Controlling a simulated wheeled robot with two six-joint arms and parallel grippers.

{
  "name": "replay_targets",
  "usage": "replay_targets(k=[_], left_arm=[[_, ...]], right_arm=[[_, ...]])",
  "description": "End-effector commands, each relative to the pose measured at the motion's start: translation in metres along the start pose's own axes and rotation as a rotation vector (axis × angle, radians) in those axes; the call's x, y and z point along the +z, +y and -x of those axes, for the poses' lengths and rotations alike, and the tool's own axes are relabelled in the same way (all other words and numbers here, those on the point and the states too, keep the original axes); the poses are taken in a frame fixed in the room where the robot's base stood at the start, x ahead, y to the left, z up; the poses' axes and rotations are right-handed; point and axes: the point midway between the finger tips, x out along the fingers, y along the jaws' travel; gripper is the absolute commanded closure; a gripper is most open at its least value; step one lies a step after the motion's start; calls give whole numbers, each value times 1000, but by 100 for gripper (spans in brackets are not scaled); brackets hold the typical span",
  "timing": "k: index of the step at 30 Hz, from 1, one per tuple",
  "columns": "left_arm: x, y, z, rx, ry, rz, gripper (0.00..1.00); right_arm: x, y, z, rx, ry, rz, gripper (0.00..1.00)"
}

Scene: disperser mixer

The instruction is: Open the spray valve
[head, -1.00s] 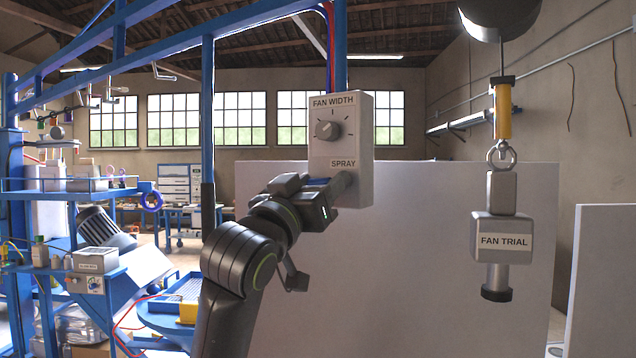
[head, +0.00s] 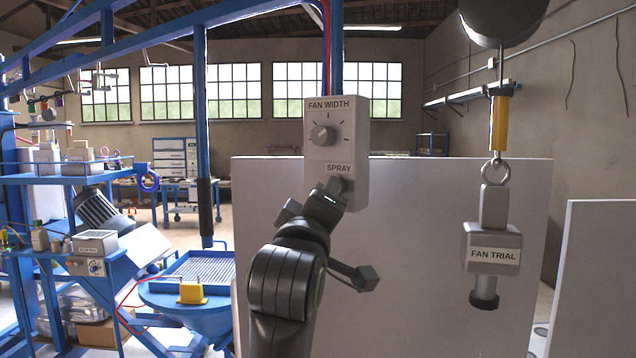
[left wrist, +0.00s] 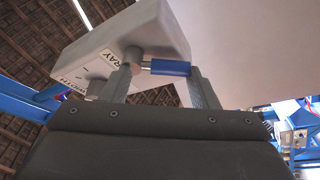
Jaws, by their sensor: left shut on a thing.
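The grey control box (head: 352,130) has a FAN WIDTH dial (head: 322,135) and, below it, a SPRAY label over the valve. My left gripper (head: 330,192) reaches up from below to the box's lower front, at the valve. In the left wrist view, the spray valve's blue handle (left wrist: 170,68) lies between the two fingers of the left gripper (left wrist: 160,88), beside its round grey hub (left wrist: 133,56). The gripper is shut on the valve handle. In the head view the gripper hides the blue handle. My right gripper is not in view.
A hanging FAN TRIAL piece (head: 491,248) is to the right of the box. White panels (head: 420,240) stand behind. A blue column (head: 203,130) and a blue hopper with a grate (head: 190,295) are to the left.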

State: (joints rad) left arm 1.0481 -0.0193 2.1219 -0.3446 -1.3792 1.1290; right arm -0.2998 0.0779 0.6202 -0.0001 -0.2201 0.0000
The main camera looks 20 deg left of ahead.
Motion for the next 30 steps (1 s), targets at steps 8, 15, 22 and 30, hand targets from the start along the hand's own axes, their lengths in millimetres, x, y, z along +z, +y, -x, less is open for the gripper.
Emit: replay_targets(k=[8, 15, 22, 30], left_arm=[[4, 7, 1, -101, -4, 237, 68], [9, 8, 4, -170, -2, 403, 68], [13, 7, 5, -211, -1, 505, 68], [15, 6, 6, -230, 0, 555, 68]], right_arm=[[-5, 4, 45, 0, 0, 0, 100], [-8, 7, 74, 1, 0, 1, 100], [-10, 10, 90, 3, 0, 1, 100], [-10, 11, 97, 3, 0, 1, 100]])
